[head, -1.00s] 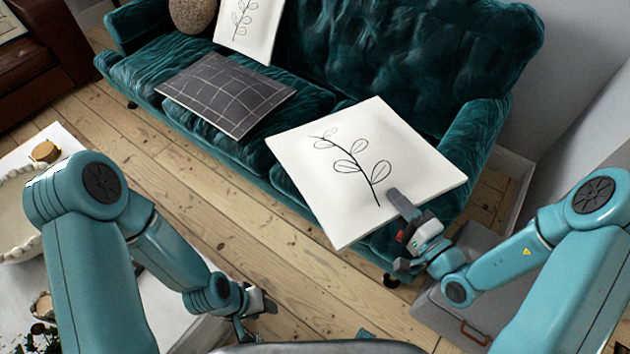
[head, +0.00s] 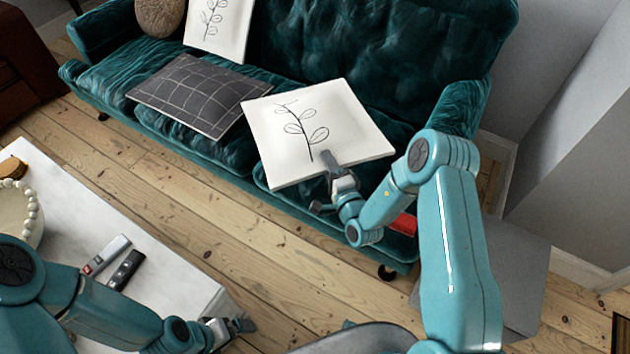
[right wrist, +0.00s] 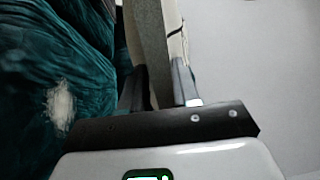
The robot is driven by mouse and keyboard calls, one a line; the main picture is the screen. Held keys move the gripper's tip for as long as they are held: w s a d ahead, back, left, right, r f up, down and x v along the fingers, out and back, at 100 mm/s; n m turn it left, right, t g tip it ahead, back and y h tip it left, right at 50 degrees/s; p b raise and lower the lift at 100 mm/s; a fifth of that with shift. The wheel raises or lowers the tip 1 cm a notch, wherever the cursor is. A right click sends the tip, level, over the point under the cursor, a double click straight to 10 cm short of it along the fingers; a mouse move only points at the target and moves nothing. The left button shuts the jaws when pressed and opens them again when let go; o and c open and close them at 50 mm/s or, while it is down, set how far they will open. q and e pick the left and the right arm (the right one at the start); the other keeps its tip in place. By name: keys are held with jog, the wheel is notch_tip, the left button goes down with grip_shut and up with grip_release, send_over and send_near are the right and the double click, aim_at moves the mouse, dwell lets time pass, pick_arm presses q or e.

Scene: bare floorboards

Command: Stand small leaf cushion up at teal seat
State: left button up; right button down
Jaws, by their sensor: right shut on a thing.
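The small leaf cushion (head: 345,112), white with a black leaf drawing, is held over the right part of the teal seat (head: 205,152). It lies tilted, with its face up toward the head camera. My right gripper (head: 331,162) is shut on its near edge. In the right wrist view the cushion's edge (right wrist: 150,45) sits between the two fingers (right wrist: 158,88). Whether the cushion touches the seat cannot be told. My left gripper (head: 240,326) is low beside the white table, away from the cushions; its jaws are too small to read.
A dark grid cushion (head: 190,97) lies on the seat. Another leaf cushion (head: 222,28) leans on the backrest, beside a brown round cushion (head: 160,15). A white table (head: 165,265) with two remotes stands at lower left. A grey box (head: 515,275) is at right.

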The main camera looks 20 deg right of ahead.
jog(key=shift+m+h, duration=0.6)
jog(key=shift+h, duration=0.3)
jog(key=f+b, duration=0.5)
jog(key=f, duration=0.1)
jog(key=w+f+b, duration=0.1)
jog(key=f+b, duration=1)
jog(key=shift+w+d+f, duration=0.35)
jog(key=shift+w+d, duration=0.05)
notch_tip(320, 180, down, 4)
jog(key=b, duration=0.4)
jog(key=shift+f+b, duration=0.25)
jog(key=shift+b, duration=0.05)
jog(key=shift+r, duration=0.25)
jog(key=shift+f, duration=0.25)
jog(key=c, duration=0.8)
grip_release()
jog(key=shift+s+r+p, duration=0.15)
jog(key=shift+s+p, duration=0.15)
jog(key=shift+s, duration=0.05)
jog(key=s+p, duration=0.2)
jog(key=s, duration=0.9)
jog(key=shift+s+a+f, duration=0.2)
jog(key=shift+a+f, duration=0.25)
